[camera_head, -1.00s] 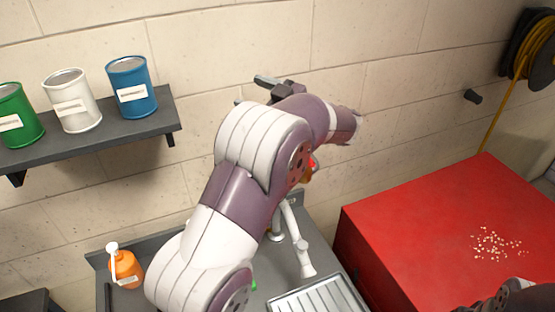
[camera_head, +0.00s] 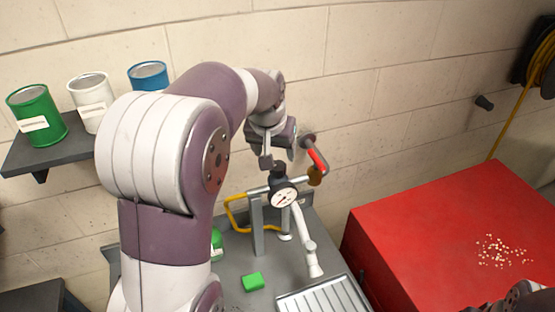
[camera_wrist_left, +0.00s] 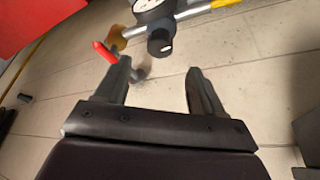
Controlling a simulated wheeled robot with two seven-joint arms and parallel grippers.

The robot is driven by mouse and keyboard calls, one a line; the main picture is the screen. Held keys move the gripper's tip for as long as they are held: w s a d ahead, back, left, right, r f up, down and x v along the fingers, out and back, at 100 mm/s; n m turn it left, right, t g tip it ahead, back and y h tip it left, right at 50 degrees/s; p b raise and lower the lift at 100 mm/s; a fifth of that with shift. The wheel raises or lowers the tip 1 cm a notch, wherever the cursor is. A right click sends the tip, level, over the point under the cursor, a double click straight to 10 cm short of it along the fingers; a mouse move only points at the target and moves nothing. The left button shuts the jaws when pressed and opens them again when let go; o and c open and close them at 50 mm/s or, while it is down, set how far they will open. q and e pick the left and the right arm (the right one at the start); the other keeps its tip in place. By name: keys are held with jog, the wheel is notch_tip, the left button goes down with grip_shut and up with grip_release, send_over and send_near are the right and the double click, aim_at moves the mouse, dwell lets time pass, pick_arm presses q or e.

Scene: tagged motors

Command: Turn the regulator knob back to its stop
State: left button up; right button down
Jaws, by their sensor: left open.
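The regulator is a pipe assembly with a round white gauge (camera_head: 284,195) and a black knob (camera_head: 279,170) above it. In the left wrist view the knob (camera_wrist_left: 160,42) lies beyond the fingertips, roughly centred across the gap, with the gauge (camera_wrist_left: 147,6) behind it. My left gripper (camera_head: 279,156) is open and empty, its fingers pointing down just above the knob. No contact with the knob shows. The knob's turn position cannot be read. A red-handled lever (camera_head: 316,158) is close beside the right finger, and also shows near a fingertip in the left wrist view (camera_wrist_left: 104,52).
A yellow bent tube (camera_head: 233,212) and a white tap-like pipe (camera_head: 306,245) are around the regulator on the grey bench. A green block (camera_head: 253,282) and a ribbed tray (camera_head: 322,298) lie in front. A red cabinet (camera_head: 430,225) stands right. Cans sit on a shelf (camera_head: 65,155).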

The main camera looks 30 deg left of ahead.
aim_at(278, 165)
pick_arm(q)
jog(key=p+x, duration=0.2)
jog(key=x, duration=0.5)
jog(key=shift+w+a, duration=0.1)
jog(key=shift+w, duration=0.1)
jog(key=shift+w+f, duration=0.1)
jog(key=shift+f, duration=0.3)
jog(key=c, duration=1)
